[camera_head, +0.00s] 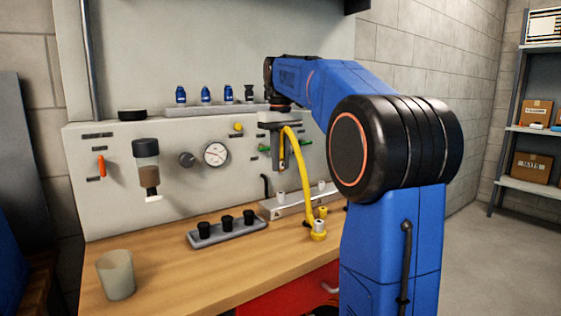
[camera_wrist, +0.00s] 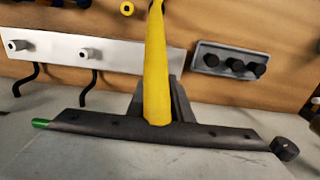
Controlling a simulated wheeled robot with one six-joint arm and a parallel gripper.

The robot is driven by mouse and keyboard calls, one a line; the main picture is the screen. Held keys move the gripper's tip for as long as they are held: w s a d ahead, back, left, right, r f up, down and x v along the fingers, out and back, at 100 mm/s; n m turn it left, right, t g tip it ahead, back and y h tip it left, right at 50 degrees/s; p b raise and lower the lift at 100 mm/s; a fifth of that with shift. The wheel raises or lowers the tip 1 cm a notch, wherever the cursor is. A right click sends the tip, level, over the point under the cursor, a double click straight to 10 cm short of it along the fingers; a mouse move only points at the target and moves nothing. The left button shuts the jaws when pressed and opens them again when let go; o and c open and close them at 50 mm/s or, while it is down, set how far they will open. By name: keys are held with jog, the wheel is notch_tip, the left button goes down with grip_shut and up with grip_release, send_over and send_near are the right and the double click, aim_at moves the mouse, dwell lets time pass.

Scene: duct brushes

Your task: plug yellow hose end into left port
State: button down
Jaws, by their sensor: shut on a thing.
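My gripper (camera_head: 281,160) is shut on the yellow hose (camera_head: 303,170) and holds it upright in front of the wall panel. The hose arches over and runs down to a yellow fitting with a pale top (camera_head: 319,229) on the bench. In the wrist view the hose (camera_wrist: 157,70) passes between my dark fingers (camera_wrist: 158,105); its held tip cannot be made out.
A grey tray with black knobs (camera_head: 228,231) lies left of the rail. A clear cup (camera_head: 115,275) stands at the bench's front left. A gauge (camera_head: 215,154) and a hanging bottle (camera_head: 147,165) are on the panel. The bench between cup and tray is clear.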

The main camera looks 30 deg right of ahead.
aim_at(281, 171)
jog(key=shift+f, duration=2.9)
jog(key=shift+f, duration=0.45)
jog(key=c, duration=1.5)
grip_release()
jog(key=shift+r, duration=0.1)
notch_tip(281, 171, up, 17)
jog(key=shift+r, duration=0.1)
jog(key=shift+s, duration=0.1)
